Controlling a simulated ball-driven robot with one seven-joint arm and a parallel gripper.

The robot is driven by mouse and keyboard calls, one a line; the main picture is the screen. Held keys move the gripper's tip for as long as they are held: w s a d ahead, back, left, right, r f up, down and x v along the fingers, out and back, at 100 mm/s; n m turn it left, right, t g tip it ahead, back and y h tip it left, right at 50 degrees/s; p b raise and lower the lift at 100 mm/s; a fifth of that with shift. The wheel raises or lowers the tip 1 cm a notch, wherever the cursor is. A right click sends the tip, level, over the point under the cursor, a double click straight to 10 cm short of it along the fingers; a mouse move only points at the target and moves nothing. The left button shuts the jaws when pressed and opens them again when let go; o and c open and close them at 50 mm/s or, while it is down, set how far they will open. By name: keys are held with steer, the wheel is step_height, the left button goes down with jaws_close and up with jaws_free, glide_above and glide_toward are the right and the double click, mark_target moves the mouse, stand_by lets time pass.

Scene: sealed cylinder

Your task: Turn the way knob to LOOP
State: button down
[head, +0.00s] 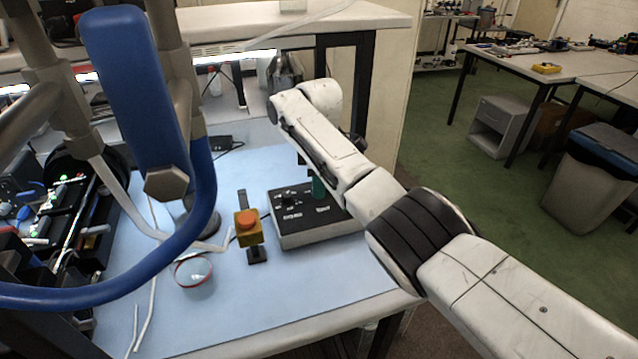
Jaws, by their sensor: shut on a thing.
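A grey control box (300,240) with a dark top panel sits on the blue table mat, right of centre. Its panel carries small dark knobs (287,197) and white labels too small to read. A green upright piece (319,188), seemingly the way knob, stands at the panel's back right, partly covered by my white arm. My arm reaches in from the lower right and bends over the box. My gripper (314,174) is mostly hidden behind the forearm, low over the panel. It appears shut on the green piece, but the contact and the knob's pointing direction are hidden.
An orange-topped yellow button box (248,228) on a black stand is just left of the control box. A red-rimmed clear dish (194,271) is in front. The mat's front right is clear.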

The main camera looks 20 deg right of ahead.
steer(key=shift+n, duration=0.6)
steer(key=shift+r, duration=0.1)
steer(key=c, duration=0.8)
jaws_free()
steer(key=shift+c, duration=0.2)
step_height(320, 180, up, 11)
steer(key=b, duration=0.1)
steer(key=shift+f, duration=0.2)
